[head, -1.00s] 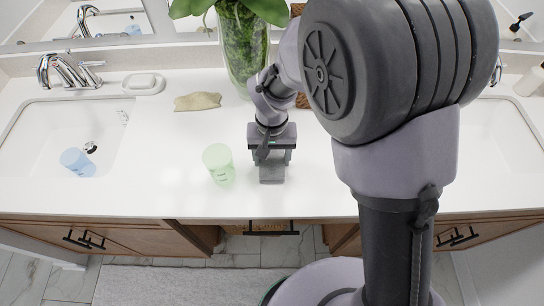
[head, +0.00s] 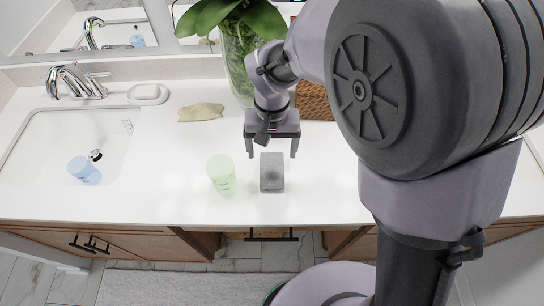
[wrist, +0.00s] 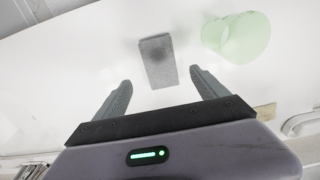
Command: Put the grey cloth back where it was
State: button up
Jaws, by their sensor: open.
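The grey cloth (head: 272,173), a small folded rectangle with a darker patch, lies flat on the white counter right of the green cup. It also shows in the wrist view (wrist: 157,61), beyond the fingertips. My gripper (head: 271,155) is open and empty, behind the cloth in the head view. In the wrist view, my gripper (wrist: 159,79) has its two fingers spread, with a gap between them and the cloth.
A translucent green cup (head: 221,174) stands close left of the cloth. A beige cloth (head: 201,112) and soap dish (head: 149,94) lie further back. A blue cup (head: 84,170) is in the left sink (head: 50,135). A plant vase (head: 238,60) stands behind my gripper. The counter front is clear.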

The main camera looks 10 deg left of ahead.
jog(key=s+d+r+m+t+y, duration=0.2)
jog(key=s+d+r+m, duration=0.15)
jog(key=d+r, duration=0.95)
jog(key=s+d+r+m+t, duration=0.4)
jog(key=s+d+r, duration=0.15)
jog(key=s, duration=0.35)
jog(key=f+b, duration=0.1)
jog(key=f, duration=0.1)
jog(key=f+b, duration=0.1)
jog(key=b, duration=0.1)
jog(key=d+f+b, duration=0.1)
jog(key=f, duration=0.1)
jog(key=shift+f+b, duration=0.3)
jog(key=shift+f, duration=0.05)
jog(key=shift+w, duration=0.1)
